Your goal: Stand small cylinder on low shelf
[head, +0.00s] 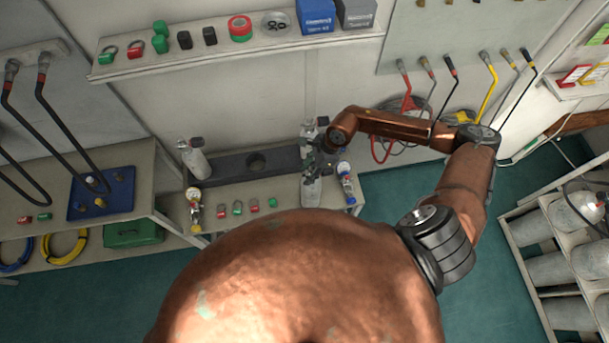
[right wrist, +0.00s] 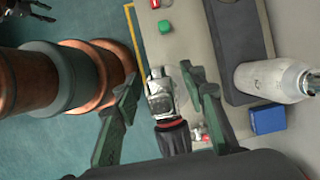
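A small pale cylinder (head: 312,190) stands upright near the right front of the central bench. My right gripper (head: 322,150) is over its top. In the right wrist view, the cylinder's silver valve with a black knob (right wrist: 172,137) lies between the two dark green fingers of this gripper (right wrist: 163,95). The fingers are apart, with a gap beside the valve. Much of the cylinder body is hidden below. A low shelf (head: 85,258) runs under the left bench. My left gripper is out of the head view; part of it seems to show in the right wrist view (right wrist: 30,12).
Another cylinder (head: 195,160) stands at the left end of the dark rack (head: 225,168); one more (head: 308,130) stands at its right. Gauges (head: 194,205) (head: 346,178) and small red and green parts line the bench. The low shelf holds hoses (head: 65,246) and a green case (head: 133,234).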

